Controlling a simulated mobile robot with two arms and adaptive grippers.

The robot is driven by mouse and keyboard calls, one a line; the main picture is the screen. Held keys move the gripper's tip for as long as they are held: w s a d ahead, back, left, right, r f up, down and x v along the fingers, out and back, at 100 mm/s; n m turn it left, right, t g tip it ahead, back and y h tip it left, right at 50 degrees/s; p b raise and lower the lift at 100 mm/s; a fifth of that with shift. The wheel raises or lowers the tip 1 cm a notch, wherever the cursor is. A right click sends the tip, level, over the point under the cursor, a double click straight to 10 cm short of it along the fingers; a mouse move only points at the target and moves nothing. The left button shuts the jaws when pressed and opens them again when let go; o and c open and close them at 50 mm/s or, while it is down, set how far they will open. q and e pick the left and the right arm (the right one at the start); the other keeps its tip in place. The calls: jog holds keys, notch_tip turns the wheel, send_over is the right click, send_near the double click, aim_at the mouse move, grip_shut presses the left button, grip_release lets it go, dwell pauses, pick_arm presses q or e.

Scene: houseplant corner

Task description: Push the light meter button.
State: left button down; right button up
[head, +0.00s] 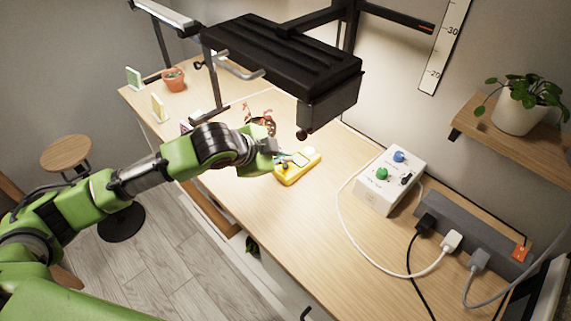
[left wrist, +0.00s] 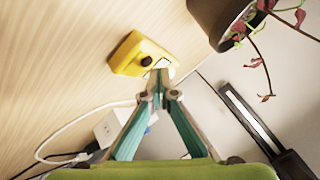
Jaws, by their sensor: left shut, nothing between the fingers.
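The yellow light meter (head: 299,171) lies on the wooden worktop, with a pale display on its face. It also shows in the left wrist view (left wrist: 127,55), with a round dark button (left wrist: 146,61) on its face. My left gripper (head: 282,158) is at the meter's left end in the head view and partly covers it. In the left wrist view the fingertips (left wrist: 161,72) are together and empty, close beside the button and toward the display end. I cannot tell whether they touch the meter. My right gripper is not in view.
A black lamp (head: 285,60) hangs over the worktop (head: 310,240). A dark plant pot (left wrist: 217,18) stands close to the meter. A white box (head: 390,180) with green and blue knobs, cables and a grey power strip (head: 455,222) are to the right.

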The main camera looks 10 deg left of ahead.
aim_at(284, 168)
pick_arm(q)
jog(key=shift+f, duration=0.1)
dwell(0.5)
jog(key=shift+f, duration=0.35)
jog(key=shift+f+p, duration=0.2)
jog(key=shift+p, duration=0.1)
dwell(0.4)
jog(key=shift+r+p, duration=0.65)
jog(key=shift+p, duration=0.35)
notch_tip(284, 168, up, 6)
jog(key=p, duration=0.7)
